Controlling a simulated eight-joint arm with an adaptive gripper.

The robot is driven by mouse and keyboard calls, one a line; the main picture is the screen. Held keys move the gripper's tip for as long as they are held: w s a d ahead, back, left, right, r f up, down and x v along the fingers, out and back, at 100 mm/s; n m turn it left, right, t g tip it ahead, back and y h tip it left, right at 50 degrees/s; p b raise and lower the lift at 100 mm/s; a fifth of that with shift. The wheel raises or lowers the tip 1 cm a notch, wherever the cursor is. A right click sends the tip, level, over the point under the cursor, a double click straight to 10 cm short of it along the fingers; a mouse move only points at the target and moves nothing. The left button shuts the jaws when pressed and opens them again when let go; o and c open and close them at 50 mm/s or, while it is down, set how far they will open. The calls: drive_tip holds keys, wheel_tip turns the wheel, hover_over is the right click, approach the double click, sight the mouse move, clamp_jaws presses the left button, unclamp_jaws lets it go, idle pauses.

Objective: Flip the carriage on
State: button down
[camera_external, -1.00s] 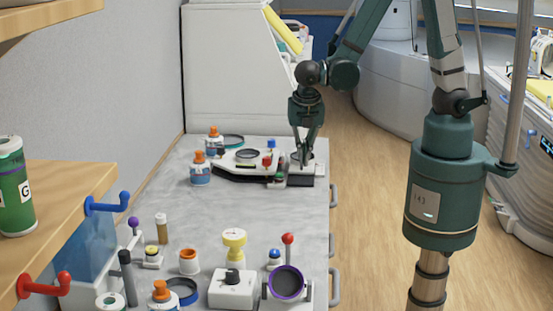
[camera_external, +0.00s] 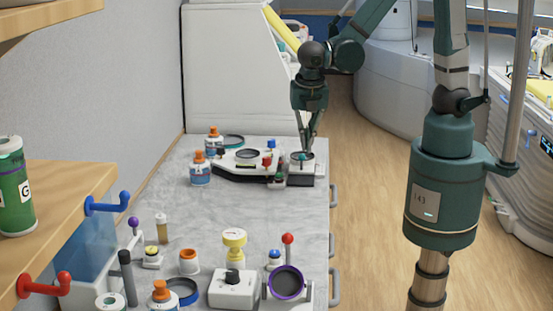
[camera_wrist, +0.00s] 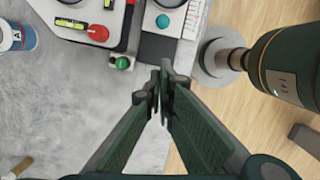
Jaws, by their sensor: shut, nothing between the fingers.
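A white and black device (camera_external: 240,172) sits at the far end of the grey counter. Its right-hand block (camera_external: 300,180) carries a round dark dish with a teal button (camera_wrist: 163,21). I cannot tell for certain which part is the carriage. A red knob (camera_wrist: 98,33) and a green knob (camera_wrist: 122,63) stand beside that block. My gripper (camera_external: 305,150) is shut and empty, pointing down above or close to the block; the exact gap is unclear. In the wrist view its fingertips (camera_wrist: 160,78) show below the block, near the green knob.
Orange-capped bottles (camera_external: 200,168) stand left of the device. A blue knob (camera_external: 271,144) stands behind it. Nearer on the counter are a white box with a black knob (camera_external: 232,288) and a purple-rimmed dish (camera_external: 287,284). The counter middle is clear.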

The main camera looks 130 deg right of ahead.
drive_tip(key=shift+v, duration=1.9)
drive_tip(key=shift+a, duration=0.1)
drive_tip(key=a+r+m+t+b, duration=0.2)
drive_tip(key=a+m+t, duration=0.1)
drive_tip(key=a, duration=0.5)
drive_tip(key=s+a+r+m+t+y+b, duration=0.1)
drive_tip(key=a+r+m+t+b, duration=0.1)
drive_tip(key=a, duration=0.7)
drive_tip(key=a+r+m+t+y+b, duration=0.1)
drive_tip(key=a+m+t+b, duration=0.2)
drive_tip(key=a+m, duration=0.3)
drive_tip(key=shift+s+a+r+t+b, duration=0.35)
drive_tip(key=shift+a+b, duration=0.35)
drive_tip(key=shift+a, duration=0.8)
idle(0.5)
